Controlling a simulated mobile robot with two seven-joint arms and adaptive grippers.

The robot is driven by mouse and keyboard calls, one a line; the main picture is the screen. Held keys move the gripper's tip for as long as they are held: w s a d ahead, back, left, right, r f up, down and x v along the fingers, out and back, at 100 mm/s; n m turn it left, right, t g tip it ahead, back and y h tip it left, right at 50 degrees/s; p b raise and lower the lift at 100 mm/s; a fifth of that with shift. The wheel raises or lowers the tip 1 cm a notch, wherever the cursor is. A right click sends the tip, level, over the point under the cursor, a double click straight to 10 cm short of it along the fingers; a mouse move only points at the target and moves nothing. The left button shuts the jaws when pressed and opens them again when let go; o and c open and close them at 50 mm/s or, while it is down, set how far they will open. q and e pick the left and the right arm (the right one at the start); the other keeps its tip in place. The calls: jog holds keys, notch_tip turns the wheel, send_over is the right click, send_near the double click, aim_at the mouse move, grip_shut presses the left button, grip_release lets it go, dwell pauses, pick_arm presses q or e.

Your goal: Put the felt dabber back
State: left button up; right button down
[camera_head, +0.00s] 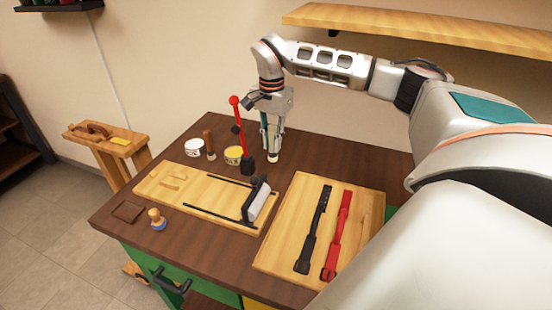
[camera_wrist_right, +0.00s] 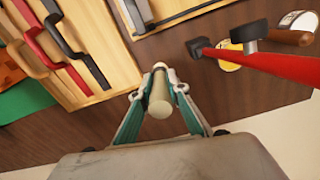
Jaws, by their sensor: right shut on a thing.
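My right gripper (camera_head: 272,150) is above the back of the dark brown workbench, to the right of the red-handled tool. It is shut on a slim pale cylinder, which I take to be the felt dabber (camera_head: 272,158). In the right wrist view the pale cylinder (camera_wrist_right: 160,95) sits between the two fingertips (camera_wrist_right: 160,88), with its rounded end toward the camera. My left gripper is not in view.
A red-handled tool (camera_head: 239,125) stands upright close left of the gripper. A yellow-topped tin (camera_head: 233,154), brown-handled tool (camera_head: 210,144) and white tin (camera_head: 194,148) are further left. In front lie a pale board (camera_head: 160,195) and a wooden tray (camera_head: 284,240) with black and red tools.

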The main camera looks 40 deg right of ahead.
aim_at(273, 159)
notch_tip(273, 159, down, 7)
jog(key=shift+f, duration=0.1)
jog(key=shift+w+d, duration=0.2)
jog(key=shift+w+d+p, duration=0.2)
jog(key=shift+w+d, duration=0.1)
jog(key=shift+d, duration=0.3)
jog(key=shift+w+d+p, duration=0.15)
jog(key=shift+w+d, duration=0.15)
jog(key=shift+d, duration=0.25)
jog(key=shift+w+d+f, duration=0.2)
jog(key=shift+d+f, duration=0.2)
jog(key=shift+f, duration=0.1)
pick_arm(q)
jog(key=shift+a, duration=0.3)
pick_arm(e)
jog(key=shift+f, duration=0.1)
jog(key=shift+f, duration=0.1)
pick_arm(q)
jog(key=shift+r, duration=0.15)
pick_arm(e)
jog(key=c, duration=2)
grip_release()
jog(key=shift+o, duration=0.2)
